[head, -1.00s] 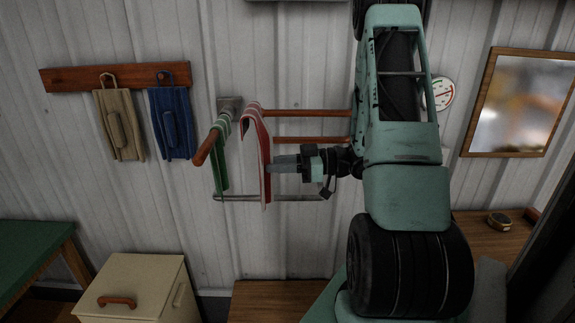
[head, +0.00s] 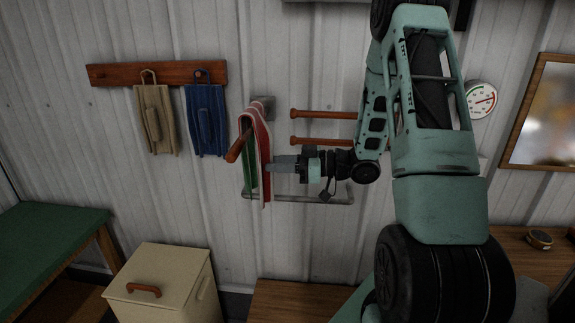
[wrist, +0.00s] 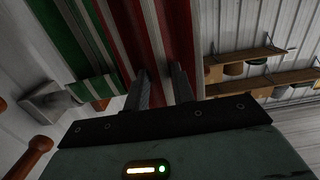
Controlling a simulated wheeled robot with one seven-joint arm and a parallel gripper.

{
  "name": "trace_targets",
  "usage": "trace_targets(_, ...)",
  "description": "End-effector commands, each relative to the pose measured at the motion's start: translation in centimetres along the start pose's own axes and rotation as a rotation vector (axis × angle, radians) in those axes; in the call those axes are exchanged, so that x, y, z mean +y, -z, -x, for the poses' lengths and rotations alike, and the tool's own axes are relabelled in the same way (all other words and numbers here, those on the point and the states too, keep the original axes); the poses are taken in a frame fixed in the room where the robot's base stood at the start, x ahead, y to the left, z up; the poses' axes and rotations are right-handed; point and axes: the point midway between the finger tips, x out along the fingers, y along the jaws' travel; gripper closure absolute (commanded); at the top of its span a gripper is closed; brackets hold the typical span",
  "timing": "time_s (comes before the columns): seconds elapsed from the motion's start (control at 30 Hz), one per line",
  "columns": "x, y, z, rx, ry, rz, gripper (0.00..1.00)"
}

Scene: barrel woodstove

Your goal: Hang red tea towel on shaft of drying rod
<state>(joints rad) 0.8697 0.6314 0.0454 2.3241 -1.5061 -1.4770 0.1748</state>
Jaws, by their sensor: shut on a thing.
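The red-and-white striped tea towel (head: 266,143) hangs folded from my gripper (head: 272,163), whose fingers are shut on its side. It also fills the upper middle of the wrist view (wrist: 165,35), between the fingers (wrist: 162,90). In the head view the towel overlaps the drying rod, whose wooden shaft (head: 236,150) juts out from a grey wall mount (head: 263,105). I cannot tell whether the towel's fold rests on the shaft. A green-and-white towel (head: 250,176) hangs on the rod, mostly hidden behind the red one, and shows beside it in the wrist view (wrist: 62,35).
Wooden pegs (head: 320,114) and a grey metal rail (head: 310,199) are on the wall close to my gripper. A cream box (head: 165,280) stands below.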

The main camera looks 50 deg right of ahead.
Motion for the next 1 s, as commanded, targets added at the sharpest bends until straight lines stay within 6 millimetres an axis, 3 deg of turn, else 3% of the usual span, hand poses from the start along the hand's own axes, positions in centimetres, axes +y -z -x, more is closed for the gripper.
trace_targets(0.47,0.0,0.2,-3.7,0.001,0.001,0.0,1.0)
trace_targets(1.0,0.0,-4.3,-3.8,0.001,0.0,-0.001,1.0)
